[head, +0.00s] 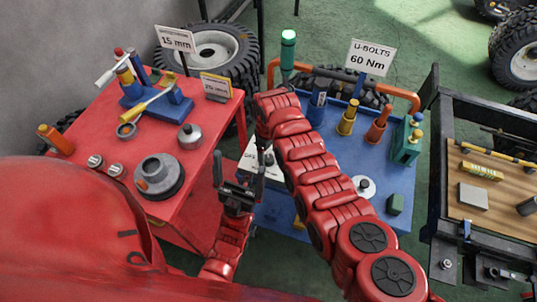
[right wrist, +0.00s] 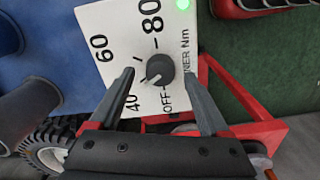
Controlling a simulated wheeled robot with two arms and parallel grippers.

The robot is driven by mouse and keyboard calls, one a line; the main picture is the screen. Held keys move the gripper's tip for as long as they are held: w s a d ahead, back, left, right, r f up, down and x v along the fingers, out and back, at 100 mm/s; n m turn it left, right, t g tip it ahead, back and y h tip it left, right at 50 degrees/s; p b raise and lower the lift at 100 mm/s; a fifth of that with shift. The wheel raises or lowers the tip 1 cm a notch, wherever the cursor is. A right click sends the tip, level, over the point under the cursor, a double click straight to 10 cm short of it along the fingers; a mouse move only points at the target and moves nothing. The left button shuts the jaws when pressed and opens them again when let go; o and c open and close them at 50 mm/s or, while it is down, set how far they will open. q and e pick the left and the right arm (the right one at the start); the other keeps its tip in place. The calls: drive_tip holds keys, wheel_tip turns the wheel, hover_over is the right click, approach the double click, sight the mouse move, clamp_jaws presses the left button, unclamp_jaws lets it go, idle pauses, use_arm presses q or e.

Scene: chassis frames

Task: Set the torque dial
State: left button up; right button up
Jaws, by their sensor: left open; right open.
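The torque dial (right wrist: 160,70) is a dark round knob on a white panel (right wrist: 110,20) marked OFF, 40, 60, 80 and Nm. Its pale pointer mark faces lower left, toward the 40 side. My right gripper (right wrist: 159,74) is open, with one fingertip on each side of the knob; I cannot tell whether they touch it. In the head view part of the white panel (head: 254,170) shows on the blue table, and my right arm hides the knob. A sign (head: 370,57) reads U-BOLTS 60 Nm. My left gripper (head: 240,166) is open and empty between the tables.
The blue table (head: 395,185) carries several coloured tools and an orange rail. A green light (right wrist: 183,4) glows on the panel. A dark-framed bench (head: 480,160) stands at right.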

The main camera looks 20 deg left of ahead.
drive_tip(key=shift+f, duration=0.75)
clamp_jaws()
